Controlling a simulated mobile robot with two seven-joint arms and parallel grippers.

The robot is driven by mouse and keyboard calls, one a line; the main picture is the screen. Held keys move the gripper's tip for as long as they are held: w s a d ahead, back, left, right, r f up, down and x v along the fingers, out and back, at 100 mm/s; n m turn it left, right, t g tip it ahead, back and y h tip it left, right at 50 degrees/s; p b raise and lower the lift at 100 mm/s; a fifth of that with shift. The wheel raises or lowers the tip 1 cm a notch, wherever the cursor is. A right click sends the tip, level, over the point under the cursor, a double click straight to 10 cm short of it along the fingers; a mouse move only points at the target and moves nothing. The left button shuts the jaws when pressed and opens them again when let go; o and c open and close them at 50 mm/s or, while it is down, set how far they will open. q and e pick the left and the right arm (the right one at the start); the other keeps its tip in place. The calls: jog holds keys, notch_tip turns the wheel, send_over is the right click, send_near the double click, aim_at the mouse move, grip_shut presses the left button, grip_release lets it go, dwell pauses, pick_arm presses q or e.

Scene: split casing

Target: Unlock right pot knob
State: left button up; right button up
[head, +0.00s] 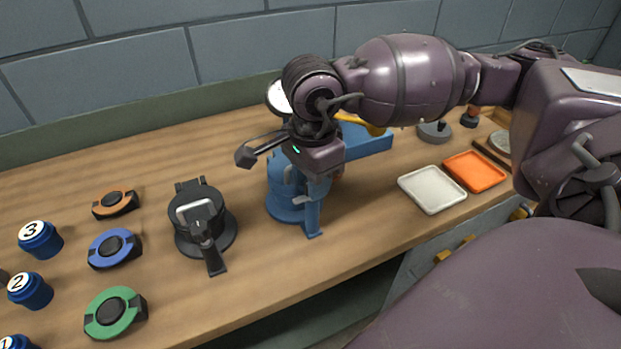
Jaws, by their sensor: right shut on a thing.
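The right pot is the blue pot (285,206), standing on the wooden bench with a blue bracket at its front. My right gripper (316,168) is directly over its top, pointing down, and is shut. Its fingertips and the pot's knob are hidden behind the gripper body and wrist; the grip appears to be on the knob. A dark bar with a block at its end (246,156) sticks out to the left beside the gripper. The other pot, a black one (202,228) with a grey handle and a front lever, stands to the left. My left gripper is out of view.
Orange (115,203), blue (115,250) and green (115,313) round parts and numbered blue knobs (40,240) lie at the left. A white tray (432,190) and an orange tray (475,171) lie at the right. A blue box (366,142) stands behind the pot.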

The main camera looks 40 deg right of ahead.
dwell(0.3)
jog(key=o, duration=0.8)
jog(key=shift+o, duration=0.6)
jog(key=shift+r, duration=0.1)
notch_tip(320, 180, up, 11)
jog(key=p, duration=0.1)
jog(key=shift+f, duration=0.2)
